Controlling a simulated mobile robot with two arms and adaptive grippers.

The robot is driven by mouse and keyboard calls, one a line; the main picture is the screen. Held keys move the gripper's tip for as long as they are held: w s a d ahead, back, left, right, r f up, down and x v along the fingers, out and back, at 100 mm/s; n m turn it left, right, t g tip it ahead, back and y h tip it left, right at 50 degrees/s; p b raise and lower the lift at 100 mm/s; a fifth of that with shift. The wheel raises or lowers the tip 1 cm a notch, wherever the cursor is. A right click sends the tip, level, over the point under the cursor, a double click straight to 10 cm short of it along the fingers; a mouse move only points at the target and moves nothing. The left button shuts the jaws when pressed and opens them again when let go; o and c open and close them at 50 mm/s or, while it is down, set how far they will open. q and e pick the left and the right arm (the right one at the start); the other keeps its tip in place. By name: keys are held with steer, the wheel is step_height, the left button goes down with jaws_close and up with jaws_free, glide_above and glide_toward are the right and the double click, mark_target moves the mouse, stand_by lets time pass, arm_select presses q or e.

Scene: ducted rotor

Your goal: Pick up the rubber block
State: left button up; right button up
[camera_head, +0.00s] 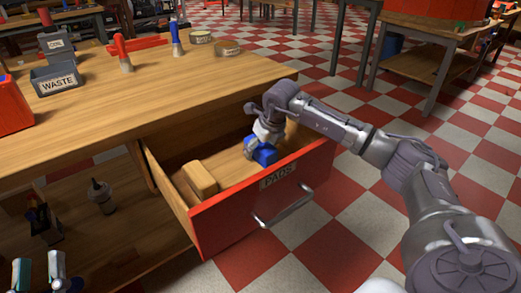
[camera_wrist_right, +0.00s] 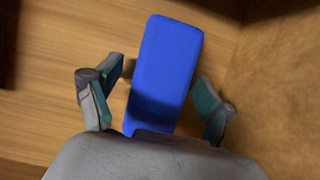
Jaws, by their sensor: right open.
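A blue block (camera_head: 264,155), the likely rubber block, lies in the open red-fronted drawer (camera_head: 225,215). A tan block (camera_head: 200,178) lies to its left in the same drawer. My right gripper (camera_head: 258,143) is down in the drawer at the blue block. In the right wrist view the blue block (camera_wrist_right: 167,65) lies between the open fingers of my right gripper (camera_wrist_right: 160,88), with a visible gap on each side. The block's near end is hidden by the gripper body. My left gripper (camera_head: 39,272) is at the bottom left corner, fingers apart and empty.
The drawer's front wall, labelled PADS, and its handle (camera_head: 285,207) stand close below my right gripper. The wooden tabletop (camera_head: 150,95) is above the drawer, with a WASTE bin (camera_head: 57,80) at its left. A bottle (camera_head: 102,196) stands on the lower shelf.

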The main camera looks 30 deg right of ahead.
steer(key=shift+f, duration=0.1)
steer(key=shift+c, duration=0.3)
steer(key=c, duration=1.3)
steer(key=shift+o, duration=0.2)
